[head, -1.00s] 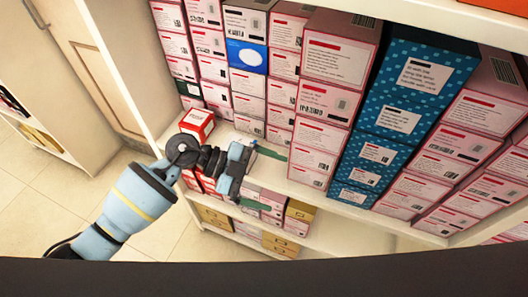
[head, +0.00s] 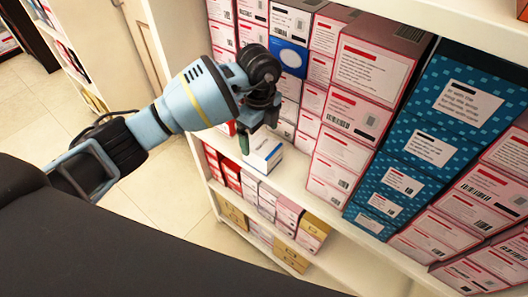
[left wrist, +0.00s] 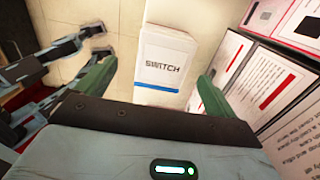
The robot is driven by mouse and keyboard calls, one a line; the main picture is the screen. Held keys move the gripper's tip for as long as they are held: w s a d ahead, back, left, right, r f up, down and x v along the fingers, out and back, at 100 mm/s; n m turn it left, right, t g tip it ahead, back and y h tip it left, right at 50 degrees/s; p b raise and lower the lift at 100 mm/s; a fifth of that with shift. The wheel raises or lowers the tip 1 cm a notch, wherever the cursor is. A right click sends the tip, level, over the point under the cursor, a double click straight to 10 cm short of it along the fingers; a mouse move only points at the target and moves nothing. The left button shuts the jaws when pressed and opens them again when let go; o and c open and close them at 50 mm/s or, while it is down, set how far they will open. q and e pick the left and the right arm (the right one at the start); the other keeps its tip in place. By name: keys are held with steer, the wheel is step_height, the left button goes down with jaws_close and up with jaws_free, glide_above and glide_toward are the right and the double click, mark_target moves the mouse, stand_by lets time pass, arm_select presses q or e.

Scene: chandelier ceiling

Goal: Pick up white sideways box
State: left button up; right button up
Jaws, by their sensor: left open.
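A white box (head: 263,152) with a blue stripe lies on the shelf board near its front edge, in front of the stacked pink boxes. In the left wrist view the same box (left wrist: 165,62) shows the word "SWITCH" on its white face. My left gripper (head: 257,140) is open just above and beside the box, pointing down. In the left wrist view its two green fingers (left wrist: 157,75) stand either side of the box, with nothing gripped. In the head view only one green finger shows clearly; the wrist hides the other.
Tall stacks of pink boxes (head: 345,115) and blue patterned boxes (head: 430,145) stand close behind and right of the white box. A lower shelf holds red, pink and tan boxes (head: 285,212). Open floor (head: 150,200) lies to the left.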

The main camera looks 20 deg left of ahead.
mark_target(263, 144)
arm_select(q)
steer(key=shift+d+f, duration=0.15)
steer(key=shift+f, duration=1.1)
step_height(263, 144, down, 4)
steer(key=shift+w+d+f, duration=0.1)
steer(key=shift+w+d, duration=0.05)
steer(key=c, duration=1.1)
arm_select(e)
steer(key=shift+s+f, duration=0.2)
steer(key=shift+f, duration=0.1)
arm_select(q)
steer(key=shift+r, duration=0.25)
steer(key=shift+r, duration=0.6)
step_height(263, 144, up, 2)
steer(key=shift+r, duration=0.2)
steer(key=s, duration=0.5)
steer(key=s+a+p, duration=0.1)
steer(key=s, duration=0.4)
steer(key=s+r, duration=0.1)
steer(key=s, duration=0.5)
steer(key=shift+a, duration=0.4)
arm_select(e)
steer(key=shift+w+d+r, duration=0.1)
steer(key=shift+w+r, duration=0.25)
steer(key=shift+r, duration=0.25)
steer(key=shift+w+d+r, duration=0.1)
steer(key=shift+w+r, duration=0.2)
steer(key=shift+r, duration=0.25)
